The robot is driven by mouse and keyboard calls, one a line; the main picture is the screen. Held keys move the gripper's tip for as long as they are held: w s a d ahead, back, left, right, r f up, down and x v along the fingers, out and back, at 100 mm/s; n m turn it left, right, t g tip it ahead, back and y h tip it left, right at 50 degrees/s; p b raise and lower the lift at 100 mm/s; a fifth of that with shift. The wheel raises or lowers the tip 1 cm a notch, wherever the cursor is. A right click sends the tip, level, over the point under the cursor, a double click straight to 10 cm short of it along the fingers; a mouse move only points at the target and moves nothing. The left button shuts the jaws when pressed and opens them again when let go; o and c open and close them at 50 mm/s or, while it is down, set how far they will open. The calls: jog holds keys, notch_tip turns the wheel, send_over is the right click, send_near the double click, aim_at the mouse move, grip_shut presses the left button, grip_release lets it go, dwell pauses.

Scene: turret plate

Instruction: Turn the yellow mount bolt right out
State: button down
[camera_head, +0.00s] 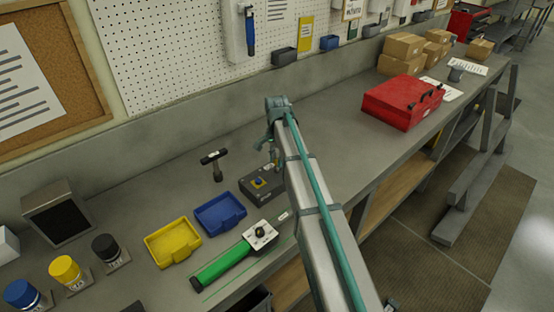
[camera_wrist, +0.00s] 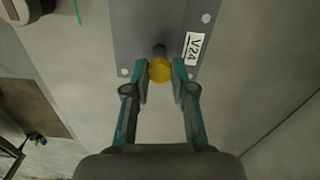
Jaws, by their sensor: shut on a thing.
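The yellow mount bolt (camera_wrist: 159,71) shows in the wrist view as a round yellow head between my fingertips. My gripper (camera_wrist: 160,79) is shut on it, with one teal finger on each side. The dark grey plate (camera_wrist: 147,24) lies behind the bolt. It bears a white V24 label (camera_wrist: 194,48) and pale round spots near its corners. My fingertips are not clear there.
A hammer-like tool (camera_head: 216,166), a blue tray (camera_head: 221,213) and a yellow tray (camera_head: 173,242) stand left of the block. A green-handled tool (camera_head: 222,264) lies in front. A red toolbox (camera_head: 402,101) stands at the right. The bench behind my arm is mostly clear.

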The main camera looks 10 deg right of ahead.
jog(key=shift+r, duration=3.4)
